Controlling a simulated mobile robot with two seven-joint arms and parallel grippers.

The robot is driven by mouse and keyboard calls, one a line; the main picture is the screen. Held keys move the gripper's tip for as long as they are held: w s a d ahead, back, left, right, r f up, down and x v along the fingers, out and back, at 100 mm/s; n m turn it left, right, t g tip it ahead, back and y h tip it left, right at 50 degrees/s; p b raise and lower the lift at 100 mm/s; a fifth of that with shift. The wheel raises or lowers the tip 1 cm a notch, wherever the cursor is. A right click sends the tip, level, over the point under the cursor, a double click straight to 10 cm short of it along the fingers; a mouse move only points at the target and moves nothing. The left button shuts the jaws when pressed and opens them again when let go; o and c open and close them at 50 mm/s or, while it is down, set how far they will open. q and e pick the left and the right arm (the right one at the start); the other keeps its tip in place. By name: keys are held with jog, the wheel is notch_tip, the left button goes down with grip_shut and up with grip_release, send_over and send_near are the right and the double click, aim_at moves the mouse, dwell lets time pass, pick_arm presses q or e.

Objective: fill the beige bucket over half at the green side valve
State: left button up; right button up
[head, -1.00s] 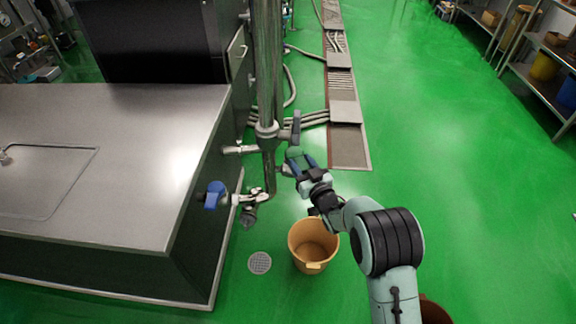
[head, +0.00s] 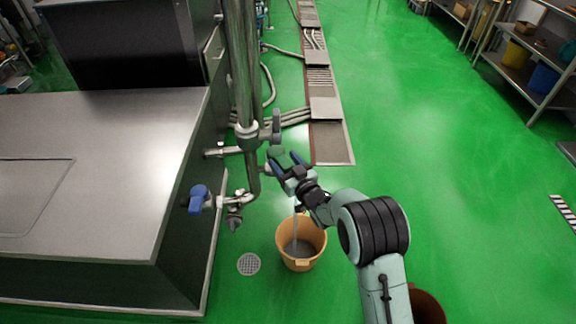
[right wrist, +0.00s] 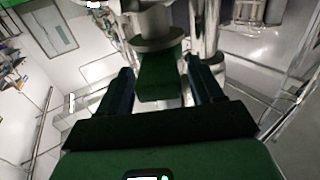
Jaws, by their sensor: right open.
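The beige bucket (head: 312,259) stands upright on the green floor below the pipework in the head view. A thin pale stream (head: 296,225) falls into it, and grey liquid covers its bottom; the exact level is hard to tell. The green side valve handle (head: 277,152) is at the pipe above the bucket. In the right wrist view the green handle (right wrist: 160,77) lies between my fingers. My right gripper (head: 285,159) is open, one finger on each side of the handle; contact is unclear. The spout is hidden behind the gripper. My left gripper is not in view.
A blue-handled valve (head: 200,197) sticks out from the steel counter (head: 110,130) at left. A floor drain (head: 249,264) lies left of the bucket. A brown bucket (head: 427,307) is partly hidden behind my arm. Shelves (head: 525,75) stand far right; open floor lies between.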

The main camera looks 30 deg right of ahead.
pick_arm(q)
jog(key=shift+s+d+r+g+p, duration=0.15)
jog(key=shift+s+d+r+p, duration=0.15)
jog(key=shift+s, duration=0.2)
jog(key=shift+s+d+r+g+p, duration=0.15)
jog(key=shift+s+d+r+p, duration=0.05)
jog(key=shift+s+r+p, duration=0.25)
pick_arm(e)
jog(key=s, duration=1.3)
jog(key=shift+s+d, duration=0.2)
jog(key=shift+d, duration=0.1)
